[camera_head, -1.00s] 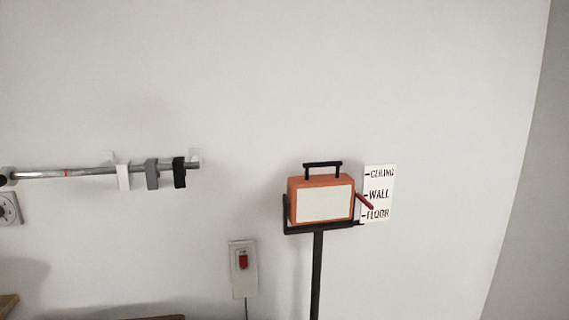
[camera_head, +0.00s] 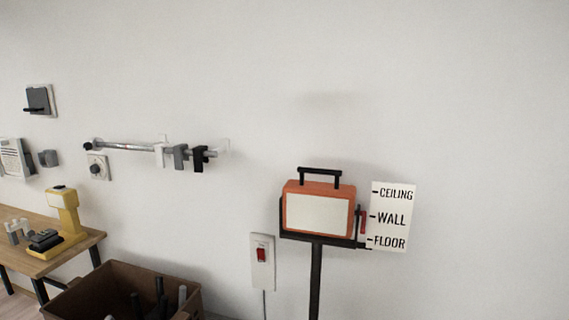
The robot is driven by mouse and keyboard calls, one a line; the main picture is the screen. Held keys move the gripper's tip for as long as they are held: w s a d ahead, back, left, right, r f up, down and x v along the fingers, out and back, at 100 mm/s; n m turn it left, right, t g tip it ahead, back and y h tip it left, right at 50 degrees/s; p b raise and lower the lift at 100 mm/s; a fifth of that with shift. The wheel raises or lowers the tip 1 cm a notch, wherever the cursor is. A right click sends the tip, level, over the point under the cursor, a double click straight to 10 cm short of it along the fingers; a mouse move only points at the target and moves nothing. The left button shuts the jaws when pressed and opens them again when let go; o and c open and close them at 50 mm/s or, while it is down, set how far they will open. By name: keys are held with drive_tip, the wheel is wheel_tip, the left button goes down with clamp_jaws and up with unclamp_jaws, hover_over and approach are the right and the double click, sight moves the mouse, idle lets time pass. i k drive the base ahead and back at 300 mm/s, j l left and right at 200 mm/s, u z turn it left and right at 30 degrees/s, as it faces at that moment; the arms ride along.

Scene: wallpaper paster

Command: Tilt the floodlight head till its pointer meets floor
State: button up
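The floodlight head (camera_head: 318,213) is an orange box with a pale front panel and a black top handle (camera_head: 320,171). It sits in a dark bracket on a black post (camera_head: 316,280). The short red pointer (camera_head: 362,221) is on its right side, seen nearly upright. It lies just left of the white scale card (camera_head: 394,216), between the WALL and FLOOR marks in height; its exact reading is hard to tell from this angle. The card reads CEILING, WALL and FLOOR from top to bottom. My gripper is not in view.
A red switch (camera_head: 261,255) on a white plate is left of the post. A wall rail (camera_head: 130,147) carries several clips. A brown box (camera_head: 124,285) and a wooden table (camera_head: 88,237) with a yellow device (camera_head: 66,215) stand lower left. Wall right of the card is bare.

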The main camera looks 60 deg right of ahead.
sight(325, 209)
drive_tip(key=k+l+u, duration=0.1)
drive_tip(key=l+u, duration=0.35)
drive_tip(key=k+l+u, duration=0.1)
drive_tip(key=l+u, duration=0.3)
drive_tip(key=k+l+u, duration=0.2)
drive_tip(key=u, duration=0.25)
drive_tip(key=k+l+u, duration=0.2)
drive_tip(key=u, duration=0.2)
drive_tip(key=k+l, duration=0.05)
drive_tip(key=l, duration=0.05)
